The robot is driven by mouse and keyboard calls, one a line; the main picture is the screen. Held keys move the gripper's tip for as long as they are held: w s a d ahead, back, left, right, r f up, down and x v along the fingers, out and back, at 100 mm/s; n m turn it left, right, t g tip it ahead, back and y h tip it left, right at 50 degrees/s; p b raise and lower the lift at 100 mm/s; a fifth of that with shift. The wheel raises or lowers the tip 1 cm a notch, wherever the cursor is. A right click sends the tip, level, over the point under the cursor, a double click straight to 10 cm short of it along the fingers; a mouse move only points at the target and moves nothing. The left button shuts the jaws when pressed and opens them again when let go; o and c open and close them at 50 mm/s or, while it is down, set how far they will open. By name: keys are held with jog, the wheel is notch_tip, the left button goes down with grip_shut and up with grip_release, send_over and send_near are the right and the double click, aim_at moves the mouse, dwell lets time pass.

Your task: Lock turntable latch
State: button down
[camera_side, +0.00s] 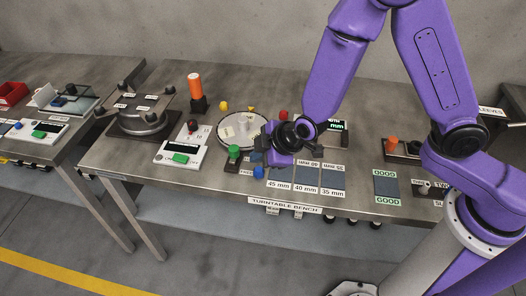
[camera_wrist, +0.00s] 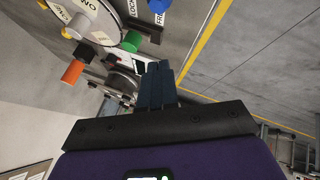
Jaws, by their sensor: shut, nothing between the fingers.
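The turntable (camera_side: 240,125) is a round pale disc on the bench, with a yellow knob on its far rim. It also shows at the top left of the wrist view (camera_wrist: 92,18), with number labels. A green knob (camera_side: 234,152) and a blue knob (camera_side: 258,173) stand at its near side. I cannot tell which knob is the latch. My gripper (camera_wrist: 158,68) is shut and empty, just right of the turntable in the side view.
An orange cylinder (camera_side: 195,87) stands behind the turntable. A control box with a green button (camera_side: 180,158) and a round fixture (camera_side: 140,115) are to the left.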

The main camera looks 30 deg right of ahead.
jog(key=shift+v, duration=1.05)
jog(key=s+d+r+g+y, duration=0.1)
jog(key=s+d+r+g, duration=0.15)
jog(key=s, duration=0.35)
jog(key=s+d+r+g, duration=0.2)
jog(key=s+r+g, duration=0.15)
jog(key=s, duration=0.35)
jog(key=s+d+r+h, duration=0.1)
jog(key=s+d+r, duration=0.2)
jog(key=s+d, duration=0.2)
jog(key=s+d+r+h, duration=0.2)
jog(key=s+d, duration=0.4)
jog(key=d, duration=0.3)
jog(key=shift+s+d+r+m+g, duration=0.3)
jog(key=shift+d+r+g, duration=0.1)
jog(key=shift+r, duration=0.35)
